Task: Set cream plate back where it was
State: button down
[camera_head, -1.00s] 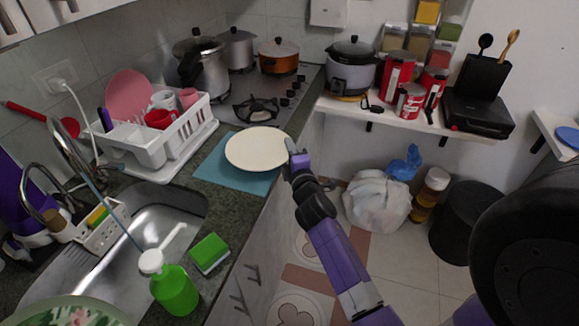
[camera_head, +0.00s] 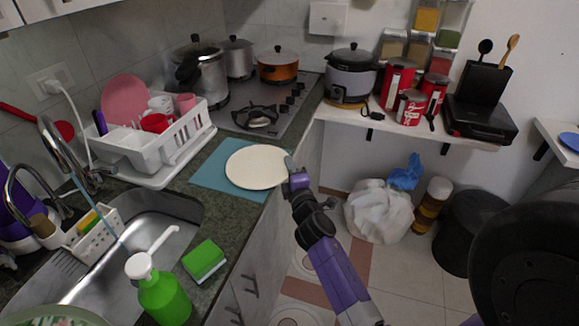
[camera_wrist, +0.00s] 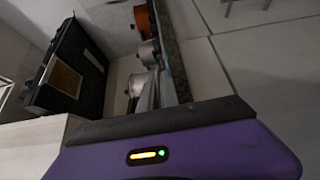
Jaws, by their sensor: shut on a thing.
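The cream plate (camera_head: 256,168) is a round, flat, pale plate at the middle of the head view, lying level over the blue mat (camera_head: 208,178) on the counter. Its right rim reaches to about the mat's right side, near the counter edge. My gripper (camera_head: 290,167) is shut on the plate's right rim, coming from the right over the counter edge. I cannot tell whether the plate touches the mat or hovers just above it. The wrist view shows my purple gripper housing, but neither the plate nor the fingertips.
A white dish rack (camera_head: 160,165) stands left of the mat, and the gas hob (camera_head: 285,116) lies behind it. A green sponge (camera_head: 204,260), a soap bottle (camera_head: 163,297) and the sink (camera_head: 110,285) are in front. A shelf (camera_head: 420,131) with red cans is at right.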

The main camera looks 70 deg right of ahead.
jog(key=shift+f, duration=0.5)
jog(key=c, duration=1.9)
grip_release()
jog(key=shift+s+f, duration=0.1)
jog(key=shift+f, duration=0.05)
jog(key=shift+r+p, duration=0.35)
jog(key=shift+r, duration=0.05)
jog(key=shift+s+a+f, duration=0.15)
jog(key=shift+s+a, duration=0.05)
jog(key=shift+a, duration=0.15)
jog(key=b+v, duration=0.3)
jog(key=v, duration=0.7)
jog(key=shift+r, duration=0.3)
jog(key=shift+s+a+r, duration=0.1)
jog(key=shift+s+a, duration=0.15)
jog(key=shift+a, duration=0.05)
jog(key=shift+c, duration=0.4)
jog(key=shift+a, duration=0.15)
grip_shut()
jog(key=shift+s+r, duration=0.1)
jog(key=shift+r, duration=0.05)
